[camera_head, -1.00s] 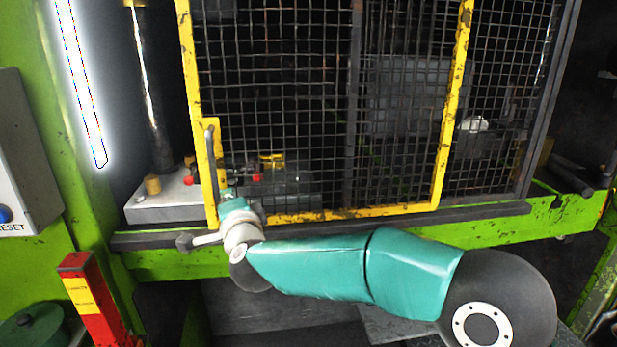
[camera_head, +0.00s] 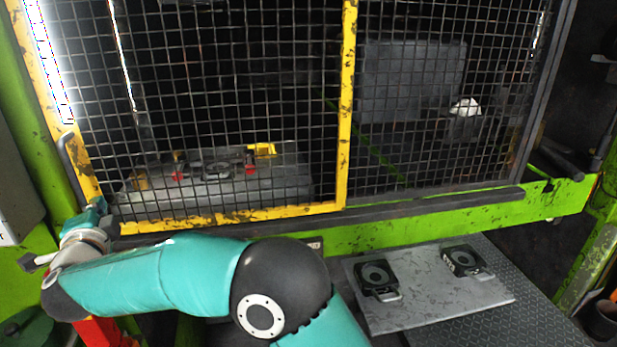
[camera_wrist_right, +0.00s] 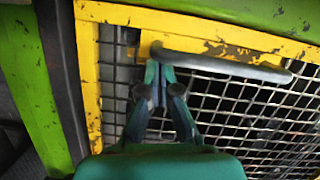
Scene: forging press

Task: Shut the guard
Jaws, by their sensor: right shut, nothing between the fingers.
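The guard is a mesh panel in a worn yellow frame (camera_head: 250,217). In the head view its left edge stands close beside the green press post, and the mesh covers the left part of the opening. A grey bar handle (camera_head: 70,160) is on its left upright; it also shows in the wrist view (camera_wrist_right: 225,63). My right gripper (camera_head: 97,206) is at the lower end of this handle. In the wrist view its teal fingertips (camera_wrist_right: 158,72) are together, beside the handle's end, with nothing between them. Whether they touch it is unclear. My left gripper is out of view.
A fixed mesh panel (camera_head: 430,150) covers the right side. Behind the guard lies a grey die block (camera_head: 225,180) with red and yellow parts. In front, a grey plate (camera_head: 430,310) carries two black parts. A green beam (camera_head: 450,217) runs below the guard.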

